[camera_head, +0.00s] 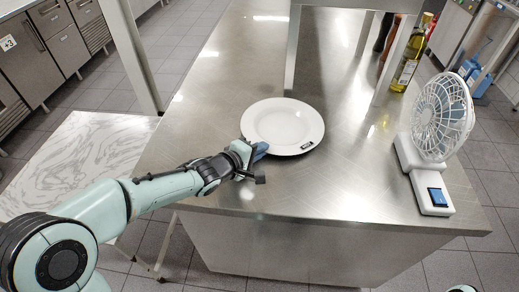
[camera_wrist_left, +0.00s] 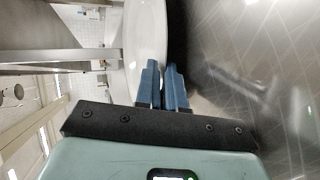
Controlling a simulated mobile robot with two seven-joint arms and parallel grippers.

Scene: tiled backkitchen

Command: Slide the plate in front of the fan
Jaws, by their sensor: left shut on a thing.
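A white round plate (camera_head: 283,124) lies on the steel counter, left of the middle. A small dark rectangular mark shows on its front right rim. My left gripper (camera_head: 258,150) is at the plate's front left edge, with its fingers shut on the rim. In the left wrist view the white plate (camera_wrist_left: 146,36) runs up from the blue fingers (camera_wrist_left: 163,82). A white fan (camera_head: 441,117) with a caged head and a blue switch on its base stands at the counter's right side, apart from the plate. My right gripper is not in view.
The steel counter (camera_head: 345,190) is clear between the plate and the fan. A raised shelf's legs (camera_head: 292,48) stand behind the plate. An oil bottle (camera_head: 408,58) stands at the back right. A marble-topped table (camera_head: 85,160) is at the left.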

